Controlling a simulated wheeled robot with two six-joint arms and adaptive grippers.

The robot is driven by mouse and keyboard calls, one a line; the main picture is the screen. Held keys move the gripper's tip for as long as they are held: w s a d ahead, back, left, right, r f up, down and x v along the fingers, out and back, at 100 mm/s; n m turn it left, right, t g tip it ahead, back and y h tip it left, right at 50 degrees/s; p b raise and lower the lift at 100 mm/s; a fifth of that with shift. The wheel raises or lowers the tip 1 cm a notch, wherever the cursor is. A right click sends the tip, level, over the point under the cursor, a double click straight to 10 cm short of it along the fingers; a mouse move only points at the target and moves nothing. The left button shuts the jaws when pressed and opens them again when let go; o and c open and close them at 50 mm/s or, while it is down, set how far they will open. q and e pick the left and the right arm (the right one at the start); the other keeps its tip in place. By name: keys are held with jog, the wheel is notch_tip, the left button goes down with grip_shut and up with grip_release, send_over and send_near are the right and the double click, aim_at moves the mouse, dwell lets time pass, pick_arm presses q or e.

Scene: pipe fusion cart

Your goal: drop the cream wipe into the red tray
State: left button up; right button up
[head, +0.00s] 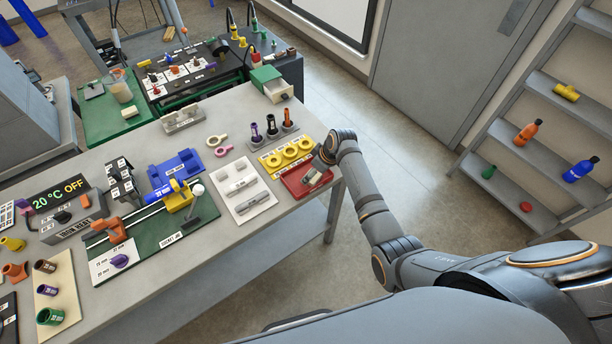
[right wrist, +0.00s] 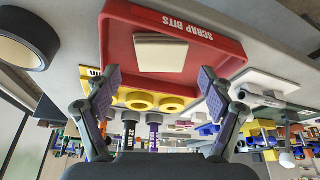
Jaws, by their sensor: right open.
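The red tray (head: 293,187) sits at the right end of the grey workbench. In the right wrist view the red tray (right wrist: 226,48) carries the label "SCRAP BITS". The cream wipe (right wrist: 161,53) is a pale, flat piece that appears to lie on the tray floor, inside the walls. In the head view a pale patch of the wipe (head: 312,178) shows below my right gripper (head: 320,164), which partly hides the tray. In the right wrist view my right gripper (right wrist: 158,80) is open, with nothing between its fingertips. My left gripper is out of view.
Yellow rings (head: 290,152) on a holder stand directly behind the tray. A white board with grey pieces (head: 243,188) lies left of it. Dark pegs (head: 271,127) stand farther back. The bench edge is close on the tray's right, with open floor beyond.

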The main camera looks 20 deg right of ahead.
jog(key=v, duration=1.2)
jog(key=s+d+f+m+h, duration=0.1)
jog(key=s+d+m+h, duration=0.15)
jog(key=s, duration=0.85)
jog(key=s+d+f+m+h, duration=0.1)
jog(key=s+m, duration=0.3)
jog(key=s, duration=0.8)
jog(key=s+d+f+g+b, duration=0.1)
jog(key=s+d+f+b, duration=0.1)
jog(key=f, duration=1.5)
jog(key=s+d+f+b, duration=0.1)
jog(key=s+f+b, duration=0.1)
jog(key=f, duration=1.4)
jog(key=s+d+f+g+b, duration=0.1)
jog(key=s+f+b, duration=0.2)
jog(key=s+f, duration=1.3)
jog(key=shift+s+f+m, duration=0.3)
jog(key=shift+s+m, duration=0.05)
jog(key=shift+s, duration=0.1)
jog(key=shift+d, duration=0.15)
jog(key=shift+c, duration=0.3)
